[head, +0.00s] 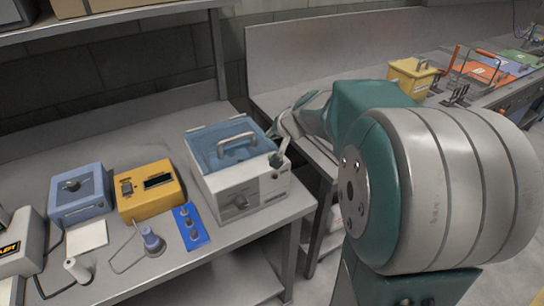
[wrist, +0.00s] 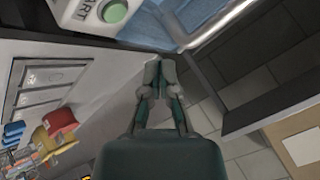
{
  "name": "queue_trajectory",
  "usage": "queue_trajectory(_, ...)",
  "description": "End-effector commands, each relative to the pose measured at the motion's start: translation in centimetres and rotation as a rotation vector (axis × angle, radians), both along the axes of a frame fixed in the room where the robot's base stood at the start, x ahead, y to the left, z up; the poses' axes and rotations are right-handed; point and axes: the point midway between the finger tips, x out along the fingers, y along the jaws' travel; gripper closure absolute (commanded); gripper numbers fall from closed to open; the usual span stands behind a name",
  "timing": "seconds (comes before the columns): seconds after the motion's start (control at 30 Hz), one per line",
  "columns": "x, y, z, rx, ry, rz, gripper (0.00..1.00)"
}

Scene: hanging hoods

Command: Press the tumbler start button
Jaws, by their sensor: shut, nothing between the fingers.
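The start button (wrist: 115,12) is a round green button on a white block with partly cut-off "START" lettering. It shows at the top left edge of the wrist view. The tumbler (head: 240,180) is a pale box with a blue top and a grey carrying handle, standing at the right end of the bench. My gripper (head: 279,150) is at the tumbler's right side, near its upper edge. Its fingertips (wrist: 158,66) are together and empty. In the wrist view they lie below and right of the button, apart from it in the picture. I cannot make out the button clearly in the head view.
A yellow device (head: 150,190), a blue box (head: 79,193) and a blue strip with knobs (head: 191,226) stand left of the tumbler on the bench (head: 245,236). A gap separates this bench from another at right, which holds a yellow box (head: 413,76).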

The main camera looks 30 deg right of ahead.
Motion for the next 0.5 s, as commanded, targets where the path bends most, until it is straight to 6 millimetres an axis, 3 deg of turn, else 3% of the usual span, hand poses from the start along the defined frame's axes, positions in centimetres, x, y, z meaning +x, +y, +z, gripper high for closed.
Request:
queue_trajectory(0.3,0.0,0.0,-3.7,0.003,0.001,0.000,1.00)
queue_trajectory(0.5,0.0,0.0,-4.6,0.000,-0.001,-0.001,1.00)
